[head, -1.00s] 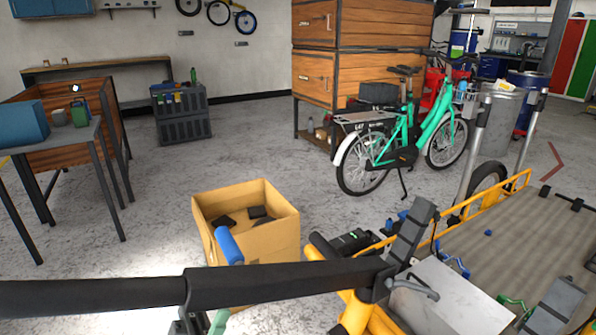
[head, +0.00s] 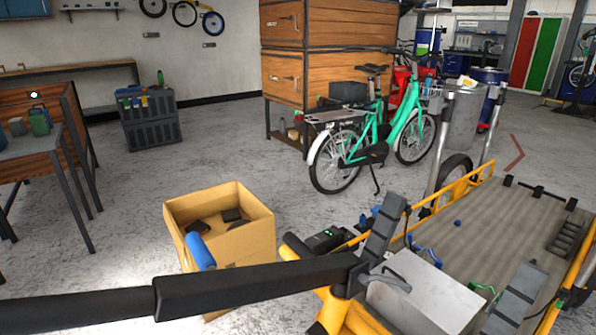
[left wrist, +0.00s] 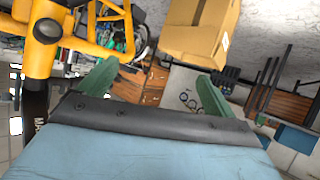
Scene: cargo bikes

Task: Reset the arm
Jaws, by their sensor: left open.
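My left gripper (left wrist: 156,72) shows in the left wrist view as two green fingers standing well apart, with nothing between them. The wrist picture is tilted over, with the cardboard box at the top and a yellow frame at the upper left. Neither gripper can be made out in the head view. My right gripper is in no view.
A long black bar (head: 255,287) crosses the front. Behind it stand an open cardboard box (head: 255,240) and a yellow cargo bike with a flat bed (head: 480,228). A green bicycle (head: 383,140) stands farther back. The floor left of the box is clear.

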